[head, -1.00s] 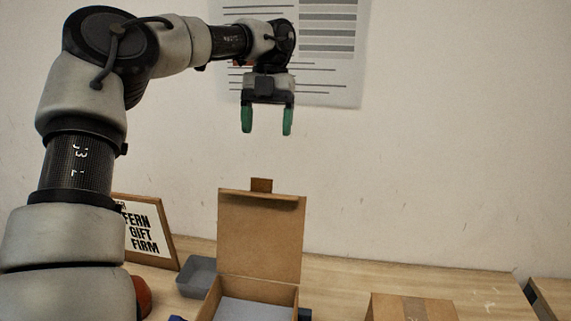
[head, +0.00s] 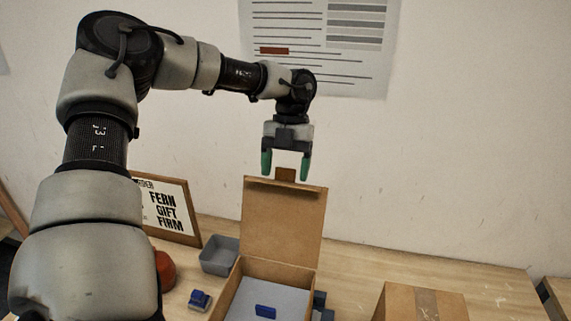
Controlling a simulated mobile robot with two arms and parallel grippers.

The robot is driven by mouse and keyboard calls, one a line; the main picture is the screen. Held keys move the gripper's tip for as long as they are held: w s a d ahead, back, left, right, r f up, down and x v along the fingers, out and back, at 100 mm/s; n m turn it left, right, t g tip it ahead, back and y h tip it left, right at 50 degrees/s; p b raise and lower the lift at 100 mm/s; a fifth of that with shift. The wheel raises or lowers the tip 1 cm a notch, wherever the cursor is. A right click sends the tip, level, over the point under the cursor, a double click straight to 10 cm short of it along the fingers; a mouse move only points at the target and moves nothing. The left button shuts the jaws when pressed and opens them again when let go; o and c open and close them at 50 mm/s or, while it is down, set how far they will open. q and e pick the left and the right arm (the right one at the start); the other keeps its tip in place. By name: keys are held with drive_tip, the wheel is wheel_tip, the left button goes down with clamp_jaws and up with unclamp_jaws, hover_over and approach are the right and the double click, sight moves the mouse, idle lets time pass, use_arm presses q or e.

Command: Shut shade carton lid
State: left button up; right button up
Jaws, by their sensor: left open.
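The shade carton (head: 230,288) is an open brown cardboard box on the table. Its lid (head: 283,222) stands upright at the back, with a small darker tab (head: 286,174) on its top edge. Inside, a pale grey surface (head: 285,296) shows with a small blue piece (head: 265,311) on it. My left gripper (head: 286,170) is open and empty, pointing down at the lid's top edge, with its green fingertips on either side of the tab in the picture. Whether it touches the lid I cannot tell. My right gripper is not in view.
A grey bin (head: 219,257) stands left of the carton, near a blue and grey part (head: 200,299) and a reddish round object (head: 165,270). A framed sign (head: 168,208) leans behind. A closed cardboard box (head: 424,303) is at the right. Table behind it is clear.

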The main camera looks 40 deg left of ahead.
use_arm(q)
drive_tip(key=c, duration=1.3)
